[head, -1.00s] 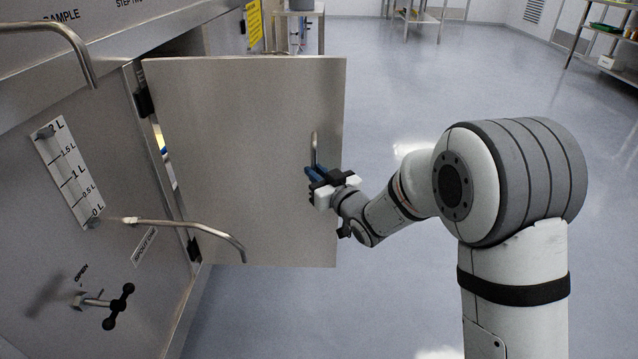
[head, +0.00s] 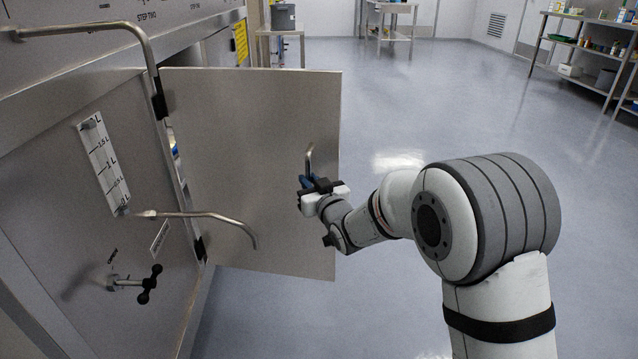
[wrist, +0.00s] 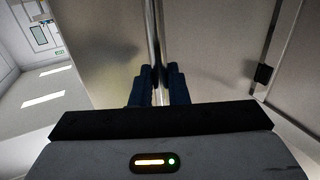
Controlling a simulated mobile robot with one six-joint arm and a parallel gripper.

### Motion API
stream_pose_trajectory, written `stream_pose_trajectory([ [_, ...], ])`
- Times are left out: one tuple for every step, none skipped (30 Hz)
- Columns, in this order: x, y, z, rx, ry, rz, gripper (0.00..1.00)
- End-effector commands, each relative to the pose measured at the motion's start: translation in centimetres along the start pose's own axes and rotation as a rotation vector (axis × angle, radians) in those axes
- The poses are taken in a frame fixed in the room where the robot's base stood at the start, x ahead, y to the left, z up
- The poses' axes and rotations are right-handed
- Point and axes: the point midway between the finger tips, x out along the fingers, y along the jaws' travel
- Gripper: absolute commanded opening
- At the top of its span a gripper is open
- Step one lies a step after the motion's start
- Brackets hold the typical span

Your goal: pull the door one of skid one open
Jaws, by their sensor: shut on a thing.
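The steel door (head: 245,170) stands swung far out from the skid (head: 60,170) in the head view, hinged along its left edge by black hinges. A vertical bar handle (head: 309,160) is near its right edge. My gripper (head: 306,183) is at this handle, its blue fingers shut on it. In the wrist view, the blue fingers (wrist: 158,85) close around the handle bar (wrist: 155,40), with the door panel (wrist: 105,45) behind. The fingers hide the lower part of the handle.
A bent pipe (head: 205,216) and a black-knobbed valve (head: 135,284) stick out from the skid front at left. Another pipe (head: 95,28) is above. A shelf rack (head: 590,60) stands far right. The floor (head: 440,110) right of the door is clear.

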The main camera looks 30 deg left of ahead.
Motion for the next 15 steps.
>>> stream_pose_trajectory([
  [0.23,-1.01,-0.3,-0.007,0.007,-0.02,0.0],
  [0.22,-0.97,-0.31,-0.007,0.007,-0.02,0.0],
  [0.22,-0.92,-0.32,-0.007,0.008,-0.019,0.0],
  [0.21,-0.89,-0.34,-0.007,0.008,-0.019,0.0],
  [0.21,-0.85,-0.35,-0.007,0.008,-0.018,0.0],
  [0.21,-0.82,-0.36,-0.007,0.009,-0.018,0.0],
  [0.21,-0.79,-0.37,-0.007,0.009,-0.017,0.17],
  [0.2,-0.76,-0.38,-0.007,0.009,-0.017,0.19],
  [0.19,-0.69,-0.36,-0.007,0.009,-0.016,0.23],
  [0.17,-0.63,-0.35,-0.007,0.008,-0.014,0.25],
  [0.16,-0.57,-0.33,-0.006,0.008,-0.013,0.27],
  [0.14,-0.48,-0.31,-0.006,0.007,-0.012,0.31],
  [0.13,-0.42,-0.3,-0.006,0.007,-0.011,0.32],
  [0.12,-0.36,-0.28,-0.005,0.007,-0.01,0.32],
  [0.1,-0.3,-0.26,-0.005,0.006,-0.008,0.32],
])
